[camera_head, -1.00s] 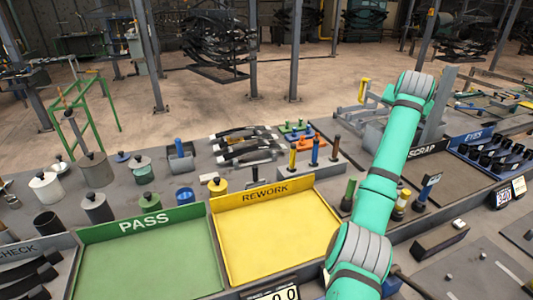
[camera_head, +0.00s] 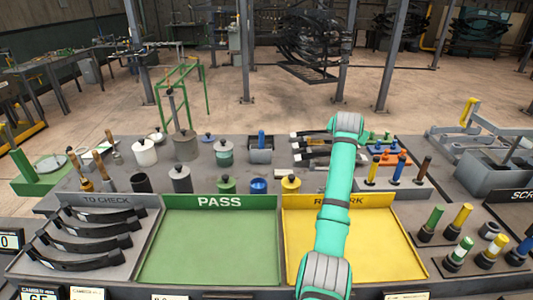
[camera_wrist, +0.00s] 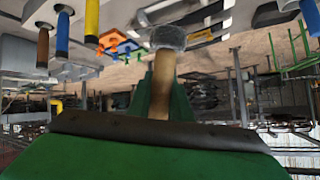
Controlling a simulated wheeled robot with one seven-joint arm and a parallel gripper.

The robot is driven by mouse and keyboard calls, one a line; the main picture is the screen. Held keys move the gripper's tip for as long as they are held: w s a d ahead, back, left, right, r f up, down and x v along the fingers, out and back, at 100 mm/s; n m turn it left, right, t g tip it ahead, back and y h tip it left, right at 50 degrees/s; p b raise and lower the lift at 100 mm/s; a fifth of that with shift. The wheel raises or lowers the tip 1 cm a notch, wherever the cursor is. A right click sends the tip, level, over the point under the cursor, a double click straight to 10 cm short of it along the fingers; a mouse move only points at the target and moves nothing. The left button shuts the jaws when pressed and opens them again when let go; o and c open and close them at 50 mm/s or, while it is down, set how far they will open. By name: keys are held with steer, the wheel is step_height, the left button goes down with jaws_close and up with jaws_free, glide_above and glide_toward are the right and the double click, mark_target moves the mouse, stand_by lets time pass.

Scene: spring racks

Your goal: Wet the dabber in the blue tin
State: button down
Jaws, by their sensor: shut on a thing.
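The dabber shows in the wrist view, with a wooden handle (camera_wrist: 160,85) and a grey, fuzzy-looking head (camera_wrist: 167,38). My gripper (camera_wrist: 162,105), green in this view, is shut on the handle. The head sticks out beyond the jaws, and no tin touches it there. A small blue tin (camera_head: 258,187) stands behind the PASS tray in the head view, left of my arm. My gripper is hidden behind my arm in the head view.
A lidded green tin (camera_head: 226,184) and a lidded yellow tin (camera_head: 291,184) flank the blue tin. A grey lidded pot (camera_head: 181,179) and dark cup (camera_head: 141,182) stand further left. The PASS tray (camera_head: 208,245) and REWORK tray (camera_head: 390,262) are empty in front.

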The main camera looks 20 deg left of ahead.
steer(key=s+a+f+n+y, duration=0.1)
steer(key=a+f, duration=0.2)
steer(key=a, duration=0.7)
steer(key=s+a+f+n+y, duration=0.15)
steer(key=a+f, duration=0.25)
steer(key=a, duration=0.7)
steer(key=s+a+f+n+y, duration=0.1)
steer(key=s+a+f, duration=0.15)
steer(key=a, duration=0.75)
steer(key=shift+m, duration=0.25)
steer(key=shift+w+f, duration=0.15)
steer(key=shift+f, duration=1.6)
steer(key=shift+w+f, duration=0.2)
steer(key=shift+f, duration=1.6)
steer(key=shift+w+f, duration=0.15)
steer(key=shift+f, duration=1.6)
steer(key=shift+r, duration=0.15)
steer(key=shift+r, duration=2.55)
steer(key=shift+r, duration=1.95)
